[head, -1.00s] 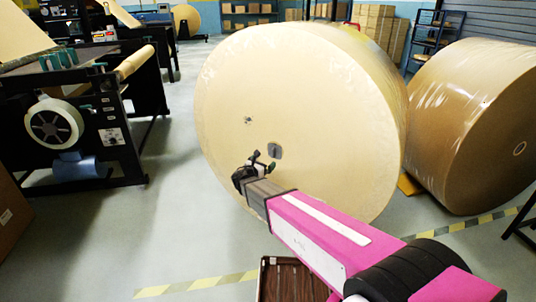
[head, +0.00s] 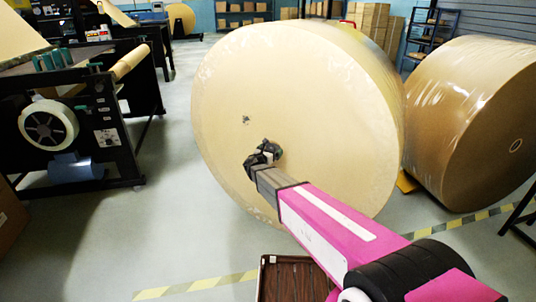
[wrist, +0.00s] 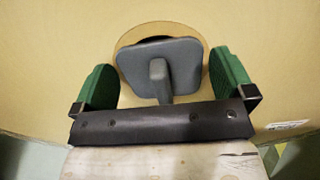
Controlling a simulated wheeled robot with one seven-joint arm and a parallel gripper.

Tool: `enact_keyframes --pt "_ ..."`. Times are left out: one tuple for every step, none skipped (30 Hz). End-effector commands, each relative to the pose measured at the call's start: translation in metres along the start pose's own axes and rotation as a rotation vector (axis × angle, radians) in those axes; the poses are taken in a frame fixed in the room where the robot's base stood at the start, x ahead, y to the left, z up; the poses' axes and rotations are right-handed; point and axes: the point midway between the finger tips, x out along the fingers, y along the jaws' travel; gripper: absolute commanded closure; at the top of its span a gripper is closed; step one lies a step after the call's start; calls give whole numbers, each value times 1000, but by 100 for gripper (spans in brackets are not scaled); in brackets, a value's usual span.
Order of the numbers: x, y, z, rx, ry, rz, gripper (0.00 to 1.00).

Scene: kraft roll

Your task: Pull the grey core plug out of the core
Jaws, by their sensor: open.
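The grey core plug (wrist: 160,62) sits in the core (wrist: 128,42) of the large kraft roll (head: 300,110). In the wrist view it is a dark grey rounded plate with a short grip bar standing out of its middle. A dark gap shows above the plate, inside the tan core ring. My gripper (wrist: 162,85) is open, with one green finger pad on each side of the plug and visible space between pads and plug. In the head view my gripper (head: 268,152) is in front of the roll's face and hides the plug.
A second wrapped brown roll (head: 470,120) stands at the right. A brown slatted tray or pallet (head: 290,280) lies on the floor below my arm. A black machine (head: 85,120) stands at the left.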

Motion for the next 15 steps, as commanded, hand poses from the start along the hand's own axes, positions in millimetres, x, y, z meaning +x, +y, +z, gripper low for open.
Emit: enact_keyframes --pt "2 0 0 0 0 0 0" --pt "2 0 0 0 0 0 0" --pt "3 0 0 0 0 1 0" --pt "3 0 0 0 0 1 0" --pt "3 0 0 0 0 1 0" --pt "3 0 0 0 0 1 0" --pt "3 0 0 0 0 1 0" --pt "3 0 0 0 0 1 0" --pt "3 0 0 0 0 1 0" --pt "3 0 0 0 0 1 0" --pt "3 0 0 0 0 1 10" --pt "3 0 0 0 0 1 23" --pt "3 0 0 0 0 1 33" --pt "3 0 0 0 0 1 37" --pt "3 0 0 0 0 1 37"
